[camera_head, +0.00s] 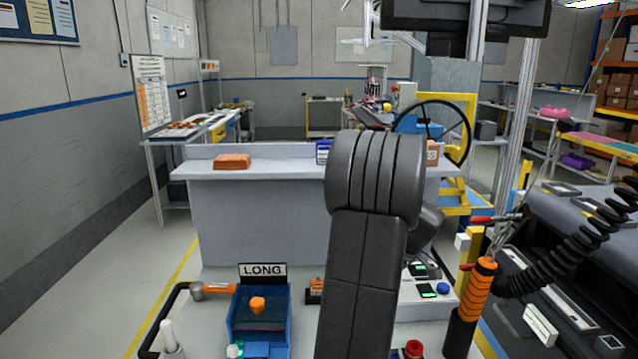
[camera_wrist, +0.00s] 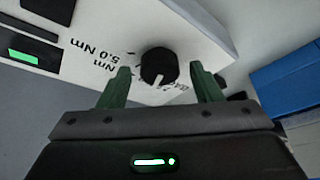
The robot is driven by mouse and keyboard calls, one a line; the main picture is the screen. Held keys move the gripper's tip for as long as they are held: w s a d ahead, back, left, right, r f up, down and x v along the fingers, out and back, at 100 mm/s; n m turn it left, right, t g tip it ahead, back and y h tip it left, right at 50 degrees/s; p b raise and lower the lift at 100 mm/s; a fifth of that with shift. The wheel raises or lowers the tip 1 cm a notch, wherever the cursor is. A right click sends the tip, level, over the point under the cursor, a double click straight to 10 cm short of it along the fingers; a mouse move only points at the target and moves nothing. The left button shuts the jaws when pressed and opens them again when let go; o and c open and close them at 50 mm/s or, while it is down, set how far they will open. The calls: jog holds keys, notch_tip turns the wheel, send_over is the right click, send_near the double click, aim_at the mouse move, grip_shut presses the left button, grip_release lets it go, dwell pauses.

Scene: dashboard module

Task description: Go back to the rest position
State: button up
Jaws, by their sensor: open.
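My gripper (camera_wrist: 160,70) is open in the wrist view, with its two green fingers spread apart. A black knob (camera_wrist: 158,66) with a white pointer mark shows between the fingertips, with a gap on each side. The knob is on a white panel (camera_wrist: 195,30) printed with "5.0 Nm" and "Nm". How far the fingertips are from the panel is hard to tell. In the head view my dark arm rises through the middle and hides my gripper.
A blue bin (camera_head: 245,338) under a "LONG" sign (camera_head: 263,270) stands left of my arm. A white unit with displays (camera_head: 435,308) stands close on its right. An orange-handled tool (camera_head: 478,290) hangs further right. A grey bench (camera_head: 260,215) stands ahead. Open floor lies left.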

jog(key=v, duration=1.3)
jog(key=x, duration=1.3)
jog(key=shift+a+f, duration=0.1)
jog(key=shift+f, duration=0.1)
jog(key=shift+r+m+p, duration=0.3)
jog(key=shift+m+p, duration=0.1)
jog(key=shift+p, duration=0.05)
jog(key=shift+s+r+m+h+p, duration=0.1)
jog(key=shift+m+h+p, duration=0.3)
jog(key=shift+m+p, duration=0.3)
jog(key=m+h+p, duration=0.1)
jog(key=m+p, duration=0.1)
jog(key=m, duration=0.1)
jog(key=m+t+h+p, duration=0.1)
jog(key=m+p, duration=0.2)
jog(key=shift+a, duration=0.15)
jog(key=shift+a+f+m+h, duration=0.15)
jog(key=shift+m+h, duration=0.25)
jog(key=shift+m, duration=0.55)
jog(key=shift+d+f+m+h, duration=0.1)
jog(key=shift+m+h, duration=0.3)
jog(key=shift+m, duration=0.55)
jog(key=shift+a+m+g+h+b, duration=0.1)
jog(key=shift+m+g+h+b, duration=0.35)
jog(key=shift+m, duration=1.15)
jog(key=shift+m+h, duration=0.25)
jog(key=shift+m, duration=0.05)
jog(key=shift+r, duration=0.15)
